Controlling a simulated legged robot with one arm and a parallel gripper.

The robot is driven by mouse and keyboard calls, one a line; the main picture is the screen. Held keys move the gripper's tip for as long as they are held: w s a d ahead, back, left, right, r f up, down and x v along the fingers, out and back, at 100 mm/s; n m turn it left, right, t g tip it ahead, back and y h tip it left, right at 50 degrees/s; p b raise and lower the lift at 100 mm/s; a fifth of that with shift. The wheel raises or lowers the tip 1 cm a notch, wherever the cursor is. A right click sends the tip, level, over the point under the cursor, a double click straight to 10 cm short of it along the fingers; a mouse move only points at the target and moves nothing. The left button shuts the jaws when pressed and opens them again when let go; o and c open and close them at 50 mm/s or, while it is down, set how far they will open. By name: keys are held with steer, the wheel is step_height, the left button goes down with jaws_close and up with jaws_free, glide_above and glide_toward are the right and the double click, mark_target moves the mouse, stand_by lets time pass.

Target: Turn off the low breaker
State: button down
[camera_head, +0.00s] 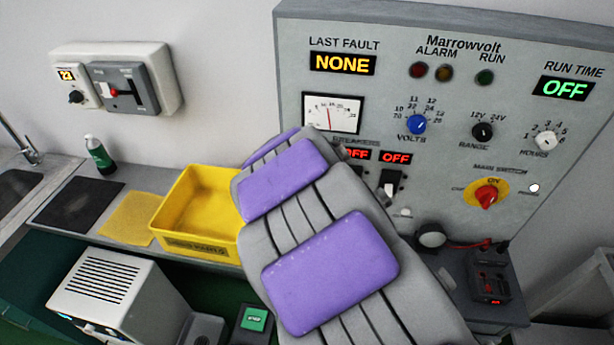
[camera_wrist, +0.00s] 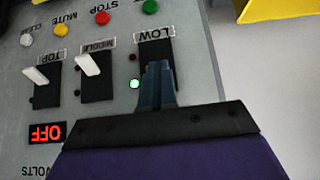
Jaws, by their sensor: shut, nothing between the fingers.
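In the wrist view, which shows the panel rotated, the low breaker (camera_wrist: 148,52) is a black slot plate under a LOW label. A small green light (camera_wrist: 134,85) glows beside it. My gripper (camera_wrist: 158,70) is shut, its dark fingers in front of this plate. They hide its lever, so I cannot tell its position or any contact. The middle breaker (camera_wrist: 90,66) and the top breaker (camera_wrist: 37,76) beside it show white levers; no light glows beside them. In the head view my purple-padded arm covers most of the breaker area, and my gripper is hidden.
The grey Marrowvolt panel (camera_head: 460,30) carries knobs and a red main switch (camera_head: 487,196). A red OFF display (camera_head: 396,158) is lit. A yellow bin (camera_head: 170,222) stands on the bench at left. A wall box (camera_head: 125,88) and a green bottle (camera_head: 98,153) are farther left.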

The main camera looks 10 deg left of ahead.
steer(key=shift+w+d+f, duration=0.1)
steer(key=shift+d, duration=0.1)
stand_by(0.6)
steer(key=shift+w+d+r, duration=0.1)
steer(key=shift+w+r, duration=0.35)
steer(key=shift+w, duration=0.05)
steer(key=shift+p, duration=0.3)
step_height(320, 180, up, 10)
steer(key=s+p, duration=0.2)
steer(key=shift+s+f+p, duration=0.15)
steer(key=shift+s+p, duration=0.2)
steer(key=shift+s, duration=0.05)
